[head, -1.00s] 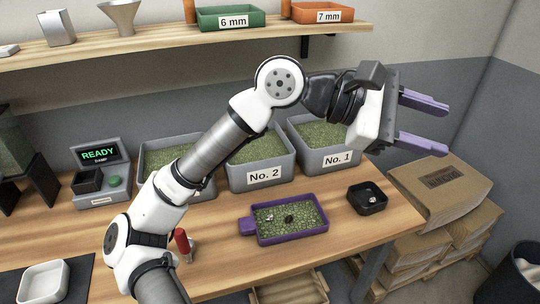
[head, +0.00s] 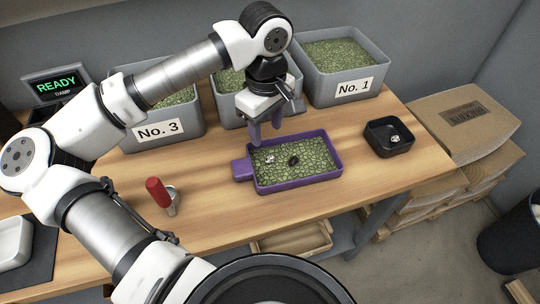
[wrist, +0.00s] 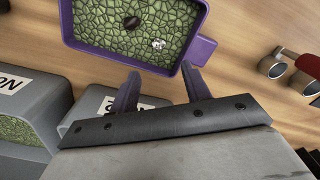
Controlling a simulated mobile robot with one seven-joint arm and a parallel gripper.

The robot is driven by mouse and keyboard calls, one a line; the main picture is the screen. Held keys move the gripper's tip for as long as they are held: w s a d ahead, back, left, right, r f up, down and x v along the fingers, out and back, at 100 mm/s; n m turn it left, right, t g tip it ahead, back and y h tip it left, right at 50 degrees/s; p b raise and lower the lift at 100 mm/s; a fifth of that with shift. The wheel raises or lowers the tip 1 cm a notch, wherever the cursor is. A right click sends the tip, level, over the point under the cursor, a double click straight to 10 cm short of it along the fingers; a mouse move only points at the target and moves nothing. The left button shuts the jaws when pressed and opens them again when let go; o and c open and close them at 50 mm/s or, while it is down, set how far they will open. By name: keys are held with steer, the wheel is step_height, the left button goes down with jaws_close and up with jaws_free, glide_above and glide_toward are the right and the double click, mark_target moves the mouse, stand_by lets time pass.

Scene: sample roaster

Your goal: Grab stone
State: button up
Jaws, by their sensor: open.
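A small pale grey stone (head: 270,159) lies on green beans in a shallow purple tray (head: 300,186), near the tray's handle end. A dark oval piece (head: 294,160) lies beside it, towards the middle. In the wrist view the stone (wrist: 158,44) and the dark piece (wrist: 131,22) both show beyond the fingers. My gripper (head: 266,136) is open and empty, with its purple fingers pointing down near the tray's back left edge. In the wrist view, my gripper (wrist: 162,78) has its fingers apart, with nothing between them.
A black square dish (head: 376,150) with small pale pieces inside stands right of the tray. Grey bins of beans, one labelled No. 1 (head: 352,87) and one No. 3 (head: 158,130), stand behind. A red-handled metal item (head: 157,192) stands at front left. Bare table surrounds the tray's front.

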mark_target(269, 156)
step_height(269, 156, down, 3)
steer(key=shift+s+d+f+p, duration=0.1)
steer(key=shift+f+p, duration=0.55)
steer(key=shift+f, duration=0.7)
steer(key=shift+s+d+f+p, duration=0.1)
steer(key=shift+f+p, duration=0.5)
steer(key=shift+f, duration=0.7)
jaws_close()
steer(key=shift+r, duration=0.1)
